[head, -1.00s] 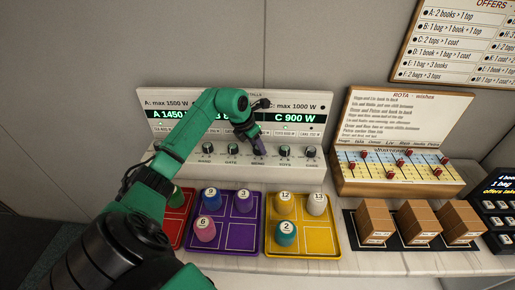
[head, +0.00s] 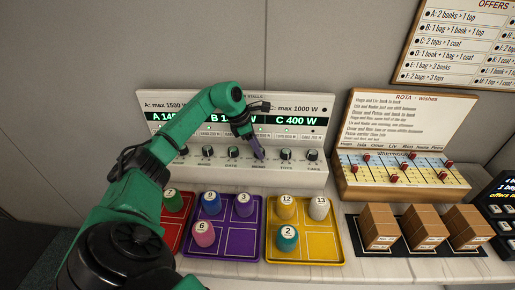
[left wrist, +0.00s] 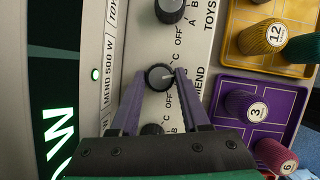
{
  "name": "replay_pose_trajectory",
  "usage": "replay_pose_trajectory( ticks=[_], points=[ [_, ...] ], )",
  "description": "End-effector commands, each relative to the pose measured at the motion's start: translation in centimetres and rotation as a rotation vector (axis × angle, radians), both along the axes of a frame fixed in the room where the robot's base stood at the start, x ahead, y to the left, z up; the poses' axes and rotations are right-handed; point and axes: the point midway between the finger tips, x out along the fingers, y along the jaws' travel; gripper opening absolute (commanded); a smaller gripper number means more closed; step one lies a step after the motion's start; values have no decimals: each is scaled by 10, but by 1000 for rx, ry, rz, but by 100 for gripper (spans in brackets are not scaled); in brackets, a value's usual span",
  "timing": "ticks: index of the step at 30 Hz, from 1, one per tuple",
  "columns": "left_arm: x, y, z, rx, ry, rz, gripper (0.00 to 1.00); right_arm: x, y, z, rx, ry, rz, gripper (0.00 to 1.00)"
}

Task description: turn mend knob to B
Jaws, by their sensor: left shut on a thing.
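The pointer line points roughly right in the wrist picture. The fingers cover part of the letters around it, so I cannot tell the exact setting. The panel's green display reads C 400 W; its middle part is hidden behind my arm.
Neighbouring knobs, such as toys (head: 286,155), sit close on either side. Below are red (head: 172,232), purple (head: 240,250) and yellow (head: 320,252) trays with numbered pegs. To the right stand a rota board (head: 405,180) and brown boxes (head: 380,222).

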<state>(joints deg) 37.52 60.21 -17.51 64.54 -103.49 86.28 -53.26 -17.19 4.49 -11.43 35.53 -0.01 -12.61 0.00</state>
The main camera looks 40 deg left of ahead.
Motion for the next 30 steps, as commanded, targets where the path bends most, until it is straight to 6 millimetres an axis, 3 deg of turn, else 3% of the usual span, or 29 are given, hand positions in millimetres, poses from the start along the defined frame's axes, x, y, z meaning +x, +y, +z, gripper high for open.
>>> replay_pose_trajectory(
  ticks=[9, 10, 12, 23, 26, 30],
  points=[
    [1, 0, 2, 0, -5, 0, 0, 0, 0, 0, 0, 0, 0, 50],
    [1, 0, 2, 0, -5, 0, 54, 0, 0, 0, 0, 0, 0, 50],
    [1, 0, 2, -1, -4, 1, 76, 0, 0, 0, 0, 0, 0, 50],
    [0, 1, 3, -1, -2, 0, 76, 0, 0, -1, 0, 0, 1, 50],
    [-3, 4, 12, 2, -3, 2, 76, 0, 0, -4, 0, 0, 1, 50],
    [-11, 11, 38, 3, -5, 1, 76, 0, 0, -9, 0, 0, 1, 50]
  ],
)
